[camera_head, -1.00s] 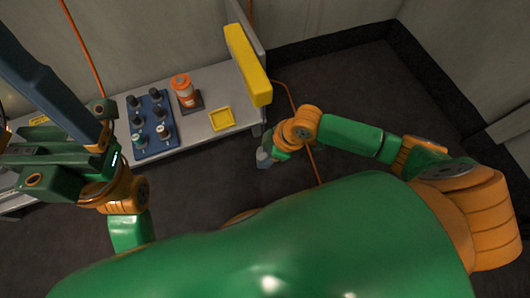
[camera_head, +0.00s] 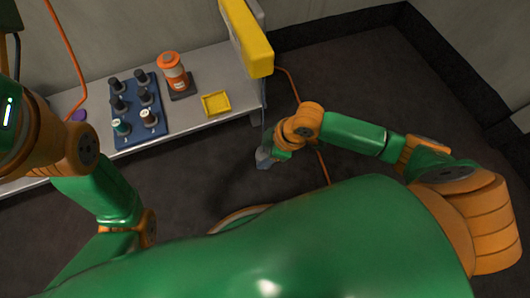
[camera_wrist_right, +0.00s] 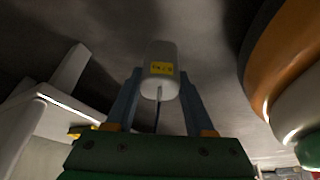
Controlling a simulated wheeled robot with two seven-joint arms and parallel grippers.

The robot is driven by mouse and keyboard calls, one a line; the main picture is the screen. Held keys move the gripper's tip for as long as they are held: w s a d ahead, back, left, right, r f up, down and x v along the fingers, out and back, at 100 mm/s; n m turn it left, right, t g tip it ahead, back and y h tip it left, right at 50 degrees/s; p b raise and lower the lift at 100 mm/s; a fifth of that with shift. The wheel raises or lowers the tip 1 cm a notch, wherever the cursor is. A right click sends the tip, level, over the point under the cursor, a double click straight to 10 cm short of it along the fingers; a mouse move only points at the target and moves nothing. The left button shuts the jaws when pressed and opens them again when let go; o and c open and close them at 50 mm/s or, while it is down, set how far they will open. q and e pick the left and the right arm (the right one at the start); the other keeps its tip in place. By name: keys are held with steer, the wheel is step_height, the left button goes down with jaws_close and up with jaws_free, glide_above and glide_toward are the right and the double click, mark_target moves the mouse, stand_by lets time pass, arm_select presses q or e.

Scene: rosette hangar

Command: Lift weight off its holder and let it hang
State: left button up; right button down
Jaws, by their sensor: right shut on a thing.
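The weight (camera_wrist_right: 160,75) is a pale grey cylinder with a yellow label. In the right wrist view it sits between the two blue-grey fingers of my right gripper (camera_wrist_right: 158,100), which is shut on it. A thin dark cord runs from its near end. In the head view my right gripper (camera_head: 270,157) is low beside the bench's right end, and a grey piece, probably the weight (camera_head: 263,158), shows at its tip. I cannot make out the holder or whether the weight touches it. My left arm shows at the left edge; its jaws are out of view.
The grey bench (camera_head: 205,128) carries a blue tray (camera_head: 133,128) of several dark knobbed pieces, an orange-and-white canister (camera_head: 173,72) and a yellow square dish (camera_head: 216,103). A yellow bar (camera_head: 246,38) stands at its right end. An orange cable (camera_head: 290,88) runs down nearby. Dark floor on the right is clear.

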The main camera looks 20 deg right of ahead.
steer(key=shift+c, duration=1)
jaws_free()
steer(key=shift+s, duration=0.1)
